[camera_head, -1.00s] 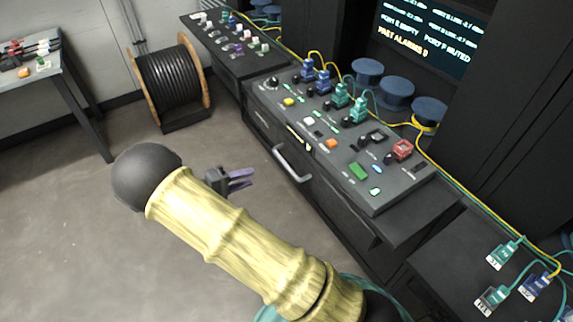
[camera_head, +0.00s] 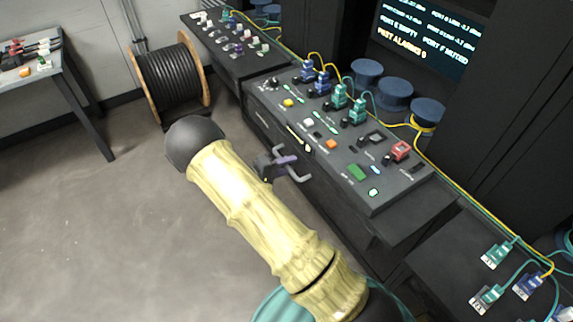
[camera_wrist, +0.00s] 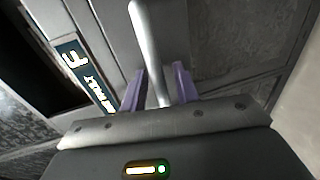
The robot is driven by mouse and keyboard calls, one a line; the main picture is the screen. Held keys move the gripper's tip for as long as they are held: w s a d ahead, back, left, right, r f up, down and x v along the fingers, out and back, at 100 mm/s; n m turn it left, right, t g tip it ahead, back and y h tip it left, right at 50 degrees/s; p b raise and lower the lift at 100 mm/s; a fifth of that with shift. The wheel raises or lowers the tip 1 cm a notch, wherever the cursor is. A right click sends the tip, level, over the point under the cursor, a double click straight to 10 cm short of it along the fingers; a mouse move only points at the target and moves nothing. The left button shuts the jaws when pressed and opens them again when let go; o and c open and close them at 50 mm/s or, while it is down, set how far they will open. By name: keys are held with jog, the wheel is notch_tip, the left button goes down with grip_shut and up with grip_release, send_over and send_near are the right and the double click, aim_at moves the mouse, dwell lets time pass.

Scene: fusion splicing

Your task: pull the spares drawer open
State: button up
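The drawer front (camera_head: 322,190) is a dark panel under the console's front edge and looks flush with the bench. Its silver bar handle (camera_head: 303,178) is partly hidden by my gripper (camera_head: 284,161) in the head view. In the wrist view the handle (camera_wrist: 146,32) runs down between the two purple fingers of my gripper (camera_wrist: 160,80). A dark label with white letters (camera_wrist: 84,75) lies left of the handle, only partly readable.
The console (camera_head: 340,150) above the drawer carries buttons and blue and teal connectors. A cable reel (camera_head: 172,80) stands on the floor at the back left. A side table (camera_head: 50,75) is at the far left. The floor in front is clear.

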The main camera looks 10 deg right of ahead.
grip_shut()
jog(key=shift+a, duration=0.15)
jog(key=f+b+v, duration=0.3)
jog(key=f+v, duration=0.1)
jog(key=v, duration=1.5)
jog(key=shift+s+a, duration=0.25)
jog(key=shift+a, duration=0.25)
grip_release()
